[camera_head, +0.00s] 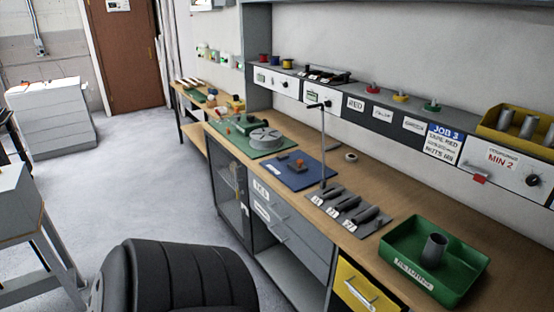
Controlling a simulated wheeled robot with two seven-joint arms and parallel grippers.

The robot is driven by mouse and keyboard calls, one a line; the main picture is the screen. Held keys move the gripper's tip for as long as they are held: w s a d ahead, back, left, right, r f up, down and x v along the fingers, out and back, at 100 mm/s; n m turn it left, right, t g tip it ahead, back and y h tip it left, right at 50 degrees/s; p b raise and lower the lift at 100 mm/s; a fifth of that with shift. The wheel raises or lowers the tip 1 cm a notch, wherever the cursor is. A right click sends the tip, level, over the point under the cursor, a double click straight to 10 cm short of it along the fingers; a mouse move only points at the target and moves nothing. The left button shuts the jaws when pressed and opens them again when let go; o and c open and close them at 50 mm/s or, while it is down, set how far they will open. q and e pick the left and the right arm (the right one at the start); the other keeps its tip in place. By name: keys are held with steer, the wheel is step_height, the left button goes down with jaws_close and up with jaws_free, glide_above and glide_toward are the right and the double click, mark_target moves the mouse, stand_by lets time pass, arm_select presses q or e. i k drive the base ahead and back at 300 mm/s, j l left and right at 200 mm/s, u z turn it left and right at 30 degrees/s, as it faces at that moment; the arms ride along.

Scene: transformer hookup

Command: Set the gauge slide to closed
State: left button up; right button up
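A white panel (506,166) marked "MIN 2" is set in the bench's back ledge at the far right. A red tab (480,178) sits at its lower left and a dark round knob (532,180) at its right. The tab may be the gauge slide, but no label on it is readable, and I cannot tell whether it stands open or closed. Smaller white panels (318,95) with dark knobs sit further left along the ledge. Neither of my grippers is in view.
A green tray (407,265) holding a grey cup (433,250) stands below the panel. Grey holders (345,208), a blue mat (291,172) and a green mat (258,142) lie further left. A yellow bin (515,124) with grey cylinders stands above. A thin post (323,150) rises mid-bench.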

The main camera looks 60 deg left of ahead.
mark_target(297, 166)
steer(key=u, duration=1.85)
steer(key=i+j, duration=0.15)
steer(key=j, duration=0.25)
steer(key=i+j, duration=0.1)
steer(key=j, duration=0.3)
steer(key=i+j+u, duration=0.1)
steer(key=j, duration=0.25)
steer(key=i, duration=0.05)
